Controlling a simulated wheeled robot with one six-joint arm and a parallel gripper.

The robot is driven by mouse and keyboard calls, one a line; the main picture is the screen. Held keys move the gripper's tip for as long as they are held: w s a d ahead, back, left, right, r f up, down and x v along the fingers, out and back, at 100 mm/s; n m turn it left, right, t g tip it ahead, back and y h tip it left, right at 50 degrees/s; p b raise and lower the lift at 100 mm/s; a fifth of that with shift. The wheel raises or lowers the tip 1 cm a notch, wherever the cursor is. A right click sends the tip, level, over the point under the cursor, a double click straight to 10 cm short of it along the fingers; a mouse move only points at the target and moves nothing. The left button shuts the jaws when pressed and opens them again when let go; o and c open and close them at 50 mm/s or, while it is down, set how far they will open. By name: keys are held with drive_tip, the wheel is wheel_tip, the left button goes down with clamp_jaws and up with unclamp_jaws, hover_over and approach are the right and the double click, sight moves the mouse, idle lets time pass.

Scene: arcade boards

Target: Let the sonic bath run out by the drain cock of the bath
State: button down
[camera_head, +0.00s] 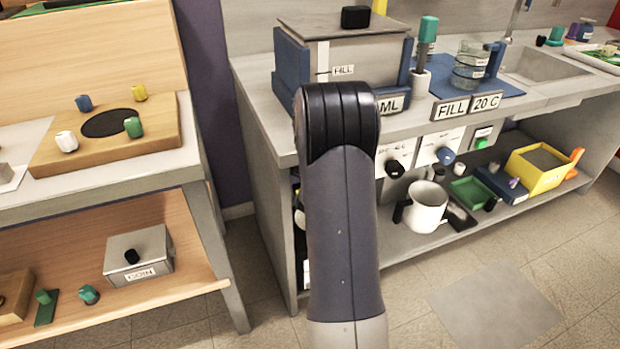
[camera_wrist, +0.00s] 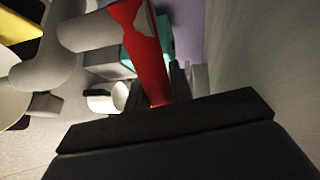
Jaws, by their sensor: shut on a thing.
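The sonic bath (camera_head: 375,55) is a grey tank between blue side pieces on the counter, with a grey lid (camera_head: 330,22) and black knob on top. A FILL label marks its front. My arm covers its lower front in the head view, and I cannot see the drain cock there. In the wrist view a red lever-like piece (camera_wrist: 147,55), seemingly the cock's handle, reaches down to my gripper (camera_wrist: 172,92). My gripper is shut on it; the fingertips are mostly hidden. Light grey rounded parts (camera_wrist: 90,33) lie beside the red piece.
A beaker (camera_head: 470,68) and a green-capped tool (camera_head: 426,45) stand right of the bath. A white mug (camera_head: 427,207), a green tray (camera_head: 472,192) and a yellow box (camera_head: 540,170) fill the lower shelf. A wooden bench (camera_head: 105,140) stands left. The floor in front is clear.

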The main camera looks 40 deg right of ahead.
drive_tip(key=shift+w+r, duration=0.1)
drive_tip(key=shift+w, duration=0.15)
drive_tip(key=shift+w+r, duration=0.1)
drive_tip(key=shift+w, duration=0.05)
idle(0.4)
drive_tip(key=shift+s+f+b, duration=0.2)
drive_tip(key=shift+s+b, duration=0.2)
drive_tip(key=shift+b, duration=0.45)
drive_tip(key=shift+s, duration=0.1)
drive_tip(key=shift+s+m+g+h, duration=0.3)
drive_tip(key=shift+m+g+h, duration=0.2)
drive_tip(key=shift+m+g, duration=0.15)
drive_tip(key=shift+s+f, duration=0.15)
drive_tip(key=shift+s, duration=0.05)
drive_tip(key=shift+w+a, duration=0.15)
drive_tip(key=shift+w, duration=0.1)
idle(0.3)
